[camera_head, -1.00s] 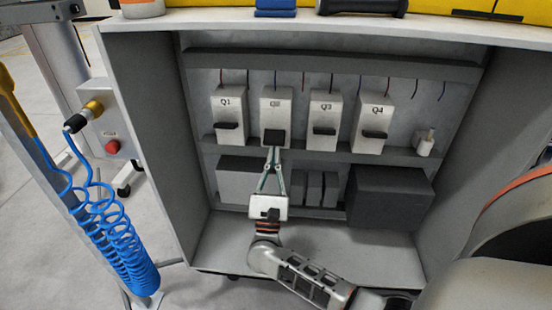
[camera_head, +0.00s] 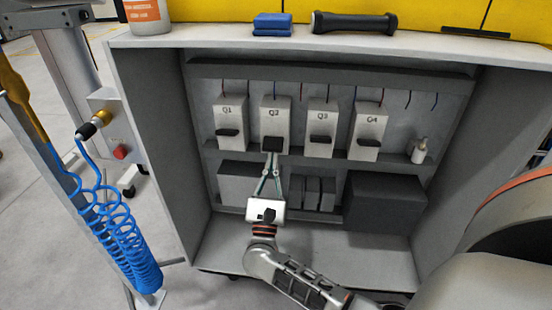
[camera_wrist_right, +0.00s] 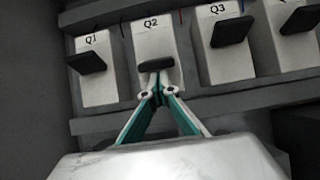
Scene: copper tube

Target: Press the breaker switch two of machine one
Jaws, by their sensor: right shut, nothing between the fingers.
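The breaker Q2 (camera_head: 275,118) is a light box with a black switch lever (camera_head: 273,144), second from the left on the cabinet's upper rail. In the right wrist view the Q2 lever (camera_wrist_right: 156,66) is centred. My right gripper (camera_head: 271,156) is shut and empty, pointing up, with its fingertips just under the Q2 lever. In the right wrist view the fingertips (camera_wrist_right: 157,84) overlap the lever's lower edge; I cannot tell whether they touch. The Q2 lever sits a little lower on its box than the Q1 lever (camera_head: 229,133). My left gripper is not in view.
Breakers Q1 (camera_head: 231,113), Q3 (camera_head: 320,122) and Q4 (camera_head: 368,124) stand beside Q2. A blue coiled hose (camera_head: 125,245) hangs left of the cabinet. A blue block (camera_head: 272,24) and a black-handled tool (camera_head: 354,23) lie on top.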

